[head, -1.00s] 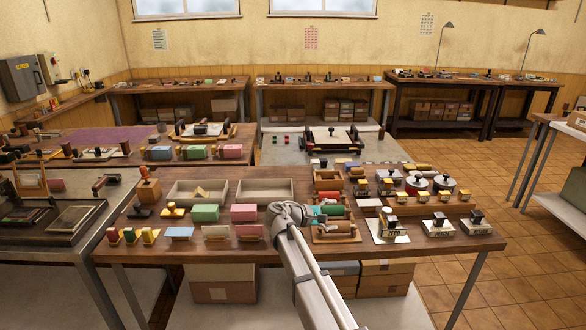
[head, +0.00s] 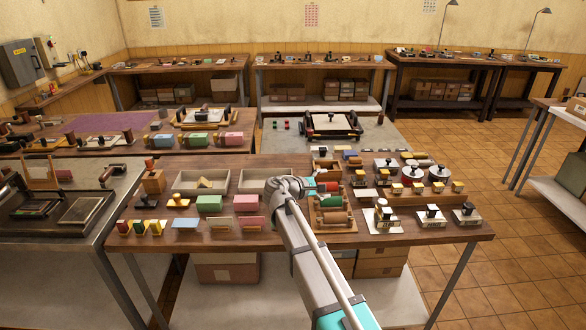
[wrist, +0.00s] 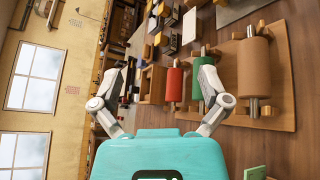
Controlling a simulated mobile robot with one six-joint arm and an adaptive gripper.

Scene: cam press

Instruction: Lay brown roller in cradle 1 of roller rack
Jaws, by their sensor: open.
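The brown roller (wrist: 255,66) lies on a tan wooden base at the right of the wrist view. It also shows in the head view (head: 334,217), right of my arm. A green roller (wrist: 197,78) and a red roller (wrist: 174,84) lie parallel to it. The wooden roller rack (wrist: 284,112) shows around the brown roller; its cradle numbers cannot be read. My gripper (wrist: 167,66) is open and empty, with its fingers spread wide. In the wrist view the brown roller is outside the fingers, to their right. In the head view my arm partly hides the gripper.
Two shallow grey trays (head: 207,181) stand left of my arm. Pink and green blocks (head: 210,203) stand in front of them. Stamps (head: 432,215) and round tins (head: 412,174) crowd the table's right side. A small wooden box (wrist: 152,84) is near the red roller.

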